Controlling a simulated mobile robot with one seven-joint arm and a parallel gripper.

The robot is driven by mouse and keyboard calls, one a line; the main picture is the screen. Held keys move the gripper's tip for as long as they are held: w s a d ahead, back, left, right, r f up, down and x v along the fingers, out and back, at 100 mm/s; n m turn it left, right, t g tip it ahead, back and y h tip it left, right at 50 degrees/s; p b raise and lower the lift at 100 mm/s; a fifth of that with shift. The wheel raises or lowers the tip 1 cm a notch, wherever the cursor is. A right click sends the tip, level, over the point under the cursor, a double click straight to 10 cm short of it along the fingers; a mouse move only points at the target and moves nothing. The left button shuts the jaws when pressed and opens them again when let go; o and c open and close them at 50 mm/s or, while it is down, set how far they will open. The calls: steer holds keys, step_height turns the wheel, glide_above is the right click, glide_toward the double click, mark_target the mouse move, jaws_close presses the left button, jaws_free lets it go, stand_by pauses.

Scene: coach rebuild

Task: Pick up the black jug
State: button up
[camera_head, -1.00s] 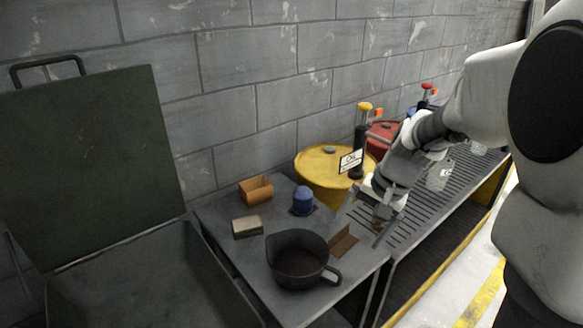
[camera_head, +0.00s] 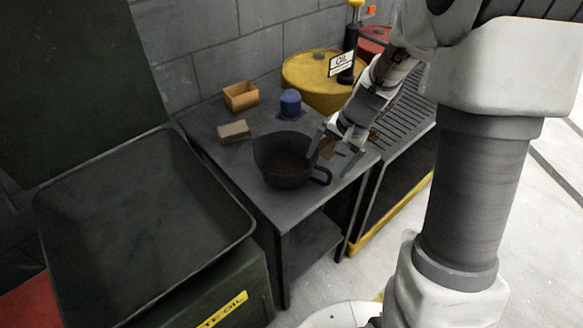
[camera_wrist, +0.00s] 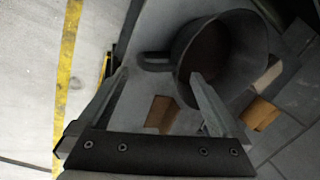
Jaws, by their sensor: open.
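The black jug (camera_head: 284,166) stands upright on the grey metal table, its handle (camera_head: 321,176) toward the right front. In the wrist view the jug (camera_wrist: 232,58) is beyond the fingertips, with its handle (camera_wrist: 155,61) pointing left, between the two finger lines. My gripper (camera_head: 335,153) is open and empty, just right of the jug and near its rim and handle. In the wrist view my gripper (camera_wrist: 160,75) shows both fingers apart, the right fingertip overlapping the jug's side. I cannot tell whether it touches.
A brown angled piece (camera_head: 328,147) lies behind my gripper. An orange box (camera_head: 241,97), a tan block (camera_head: 233,131) and a blue object (camera_head: 290,103) stand toward the table's back. An open dark bin (camera_head: 150,215) is left, a yellow drum (camera_head: 318,78) behind.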

mark_target(323, 171)
steer(key=x, duration=0.1)
steer(key=b+x, duration=0.1)
steer(key=x, duration=0.3)
steer(key=shift+s+f+b, duration=0.1)
steer(key=shift+s+b, duration=0.25)
steer(key=shift+b, duration=0.05)
jaws_close()
